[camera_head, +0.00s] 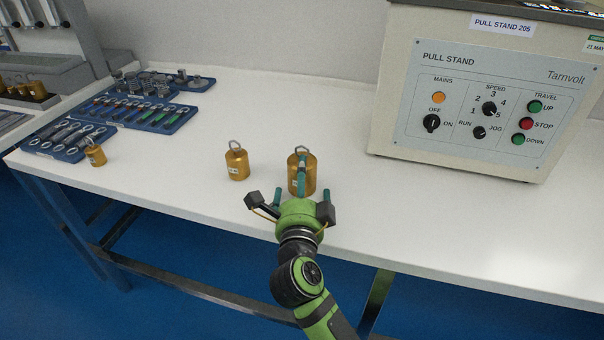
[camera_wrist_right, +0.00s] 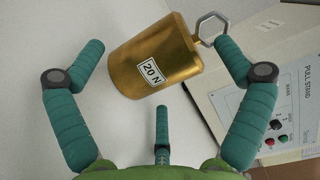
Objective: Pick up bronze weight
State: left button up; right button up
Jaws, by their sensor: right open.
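A bronze weight (camera_head: 294,174) with a ring on top stands upright on the white table. In the right wrist view the weight (camera_wrist_right: 165,55) carries a "20 N" label and lies between the spread fingers, with clear gaps. My right gripper (camera_head: 303,192) is open and empty, just in front of this weight; one finger overlaps it in the head view. In the right wrist view the gripper (camera_wrist_right: 160,75) has its right fingertip close to the ring (camera_wrist_right: 211,27). Two smaller bronze weights stand to the left, one nearby (camera_head: 237,163) and one farther off (camera_head: 95,155). My left gripper is not in view.
A pull stand (camera_head: 480,100) with a control panel stands at the right rear. Blue trays of tools (camera_head: 150,115) lie at the left. The table's front edge runs just below the gripper. The tabletop between trays and weights is clear.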

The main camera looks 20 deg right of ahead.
jog(key=shift+w+d, duration=0.25)
jog(key=shift+w, duration=0.35)
jog(key=shift+s, duration=0.1)
jog(key=c, duration=1.8)
jog(key=shift+r, duration=0.25)
